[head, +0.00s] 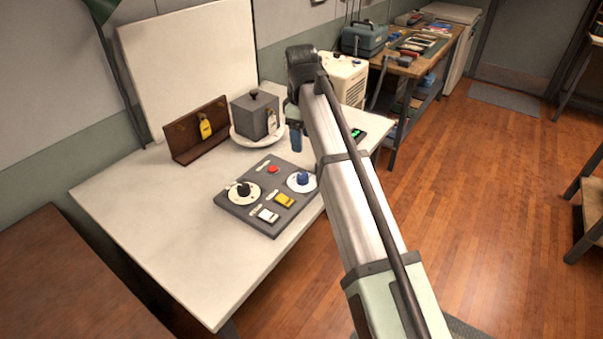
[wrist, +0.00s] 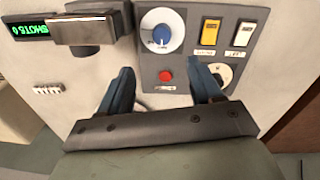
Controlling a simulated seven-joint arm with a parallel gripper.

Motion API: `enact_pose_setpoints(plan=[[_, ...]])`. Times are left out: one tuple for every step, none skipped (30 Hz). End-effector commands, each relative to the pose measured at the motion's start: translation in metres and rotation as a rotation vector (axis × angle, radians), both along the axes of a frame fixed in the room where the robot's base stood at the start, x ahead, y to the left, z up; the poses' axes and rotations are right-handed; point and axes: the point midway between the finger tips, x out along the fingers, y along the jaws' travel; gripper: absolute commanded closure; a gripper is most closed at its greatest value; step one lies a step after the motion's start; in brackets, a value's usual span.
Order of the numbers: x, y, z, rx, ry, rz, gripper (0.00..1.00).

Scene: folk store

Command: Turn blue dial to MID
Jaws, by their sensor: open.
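The blue dial (head: 303,179) is a blue knob on a round white plate, at the far right corner of a grey control panel (head: 252,217) on the white table. The blue dial also shows in the wrist view (wrist: 161,36), at top centre, with marks around its plate too small to read. I cannot tell which mark it points to. My gripper (wrist: 162,72) is open and empty, its blue fingers spread. In the wrist view the dial lies beyond the fingertips, apart from them. In the head view my gripper (head: 295,138) hangs above the panel's far right side.
The panel also bears a red button (wrist: 166,75), a black dial (head: 243,190), a yellow switch (head: 285,200) and a white switch (head: 268,215). Behind stand a grey box (head: 252,117) on a plate and a brown stand (head: 190,140). The table's front left is clear.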

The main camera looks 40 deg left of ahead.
Motion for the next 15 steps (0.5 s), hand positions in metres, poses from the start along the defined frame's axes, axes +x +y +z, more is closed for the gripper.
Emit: enact_pose_setpoints(plan=[[-0.003,0.002,0.001,-0.003,-0.001,0.003,0.35],[-0.004,0.002,0.0,-0.005,-0.001,0.004,0.35],[-0.005,0.003,-0.001,-0.006,-0.001,0.005,0.35],[-0.005,0.003,-0.003,-0.006,-0.001,0.005,0.35],[-0.005,0.003,-0.005,-0.007,-0.001,0.005,0.35],[-0.005,0.003,-0.009,-0.007,-0.001,0.005,0.35],[-0.005,0.003,-0.013,-0.007,0.0,0.005,0.35],[-0.005,0.002,-0.017,-0.007,0.0,0.005,0.35],[-0.005,0.002,-0.023,-0.008,0.0,0.005,0.35],[-0.005,0.002,-0.028,-0.007,0.001,0.005,0.35],[-0.004,0.002,-0.032,-0.007,0.001,0.005,0.35],[-0.004,0.002,-0.04,-0.007,0.0,0.005,0.35],[-0.004,0.002,-0.045,-0.007,0.001,0.005,0.35],[-0.003,0.002,-0.051,-0.008,0.002,0.005,0.35],[-0.003,0.002,-0.057,-0.007,0.001,0.005,0.35]])
